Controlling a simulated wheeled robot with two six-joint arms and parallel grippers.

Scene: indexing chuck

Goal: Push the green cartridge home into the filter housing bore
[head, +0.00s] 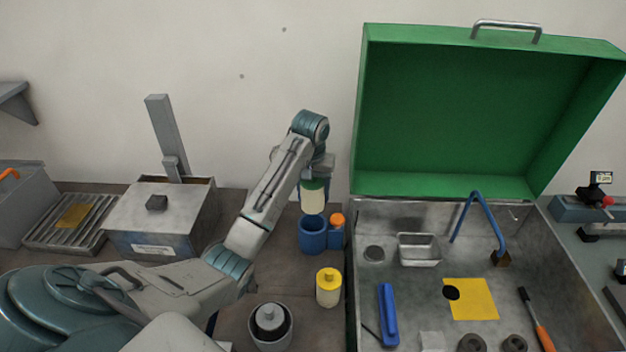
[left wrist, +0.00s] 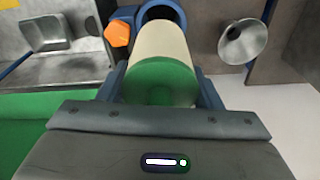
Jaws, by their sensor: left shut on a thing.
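The green cartridge (head: 312,199) has a cream body and a green end cap. My left gripper (head: 314,180) is shut on it near the green end and holds it roughly upright. The cartridge also shows in the left wrist view (left wrist: 162,62), between the fingers. The blue filter housing (head: 312,238) stands directly below it in the head view. In the left wrist view, the housing's rim (left wrist: 160,6) and dark bore show just beyond the cartridge's far end. I cannot tell whether that end touches the rim. My right gripper is not in view.
An orange knob (head: 337,220) tops a blue part beside the housing. A yellow-capped cartridge (head: 328,288) and a grey pot (head: 270,325) stand in front. A metal box (head: 160,222) is left. A tray with tools and an open green lid (head: 455,110) fills the right.

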